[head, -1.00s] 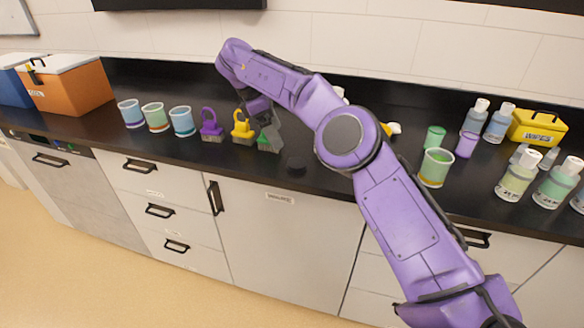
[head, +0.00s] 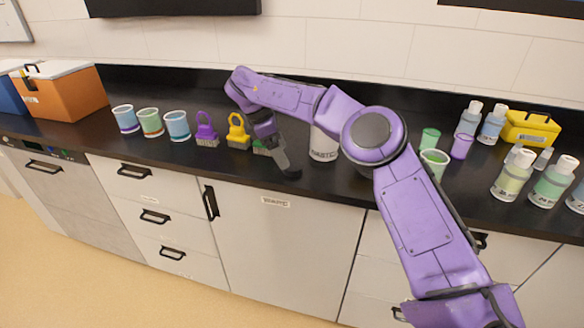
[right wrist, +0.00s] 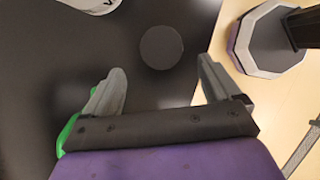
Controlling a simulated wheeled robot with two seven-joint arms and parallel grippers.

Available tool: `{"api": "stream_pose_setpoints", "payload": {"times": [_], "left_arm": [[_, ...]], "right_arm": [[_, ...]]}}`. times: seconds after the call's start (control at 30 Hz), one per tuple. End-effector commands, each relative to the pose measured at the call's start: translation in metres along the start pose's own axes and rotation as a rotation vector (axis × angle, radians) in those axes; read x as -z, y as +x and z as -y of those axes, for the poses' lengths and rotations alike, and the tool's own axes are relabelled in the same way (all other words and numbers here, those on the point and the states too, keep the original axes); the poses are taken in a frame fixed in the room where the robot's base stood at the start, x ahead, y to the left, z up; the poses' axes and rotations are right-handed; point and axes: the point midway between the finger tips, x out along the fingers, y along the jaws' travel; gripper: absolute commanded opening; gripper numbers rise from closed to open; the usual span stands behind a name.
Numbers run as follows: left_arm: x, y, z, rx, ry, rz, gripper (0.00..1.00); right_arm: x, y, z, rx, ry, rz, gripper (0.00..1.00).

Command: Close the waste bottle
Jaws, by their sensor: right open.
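The waste bottle (head: 323,146) is white with a label and stands on the black counter. My right arm hides its top in the head view, and only a white edge (right wrist: 95,3) shows in the right wrist view. A round black cap (right wrist: 161,46) lies flat on the counter, apart from the bottle; in the head view it is a dark disc (head: 291,173). My right gripper (right wrist: 158,72) is open and empty above the counter, its fingertips pointing toward the cap on either side of it. In the head view the right gripper (head: 283,162) is beside the bottle. My left gripper is out of view.
Several cups stand farther left, near an orange box (head: 62,95). Cups, bottles and a yellow wipes box (head: 530,128) are at right. The counter's front edge is close to the cap.

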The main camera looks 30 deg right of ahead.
Motion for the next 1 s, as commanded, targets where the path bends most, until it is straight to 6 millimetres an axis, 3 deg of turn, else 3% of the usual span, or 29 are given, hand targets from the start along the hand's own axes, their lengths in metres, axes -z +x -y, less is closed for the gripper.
{"api": "stream_pose_setpoints", "payload": {"times": [0.27, 0.63, 0.67, 0.8, 0.83, 1.0], "left_arm": [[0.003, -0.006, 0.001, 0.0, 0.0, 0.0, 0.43], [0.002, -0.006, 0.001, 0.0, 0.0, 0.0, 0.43], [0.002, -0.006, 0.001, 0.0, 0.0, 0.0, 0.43], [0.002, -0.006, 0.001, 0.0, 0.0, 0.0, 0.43], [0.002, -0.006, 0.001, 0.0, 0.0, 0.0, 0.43], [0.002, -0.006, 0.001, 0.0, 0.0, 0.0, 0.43]], "right_arm": [[-0.006, 0.041, 0.003, 0.002, 0.0, -0.001, 0.91], [-0.005, 0.044, 0.003, 0.0, 0.0, -0.001, 0.91], [-0.005, 0.044, 0.003, 0.0, 0.0, -0.001, 0.84], [-0.005, 0.044, 0.003, 0.0, 0.0, -0.001, 0.39], [-0.005, 0.044, 0.003, 0.0, 0.0, -0.001, 0.32], [-0.005, 0.044, 0.003, 0.0, 0.0, -0.001, 0.32]]}}
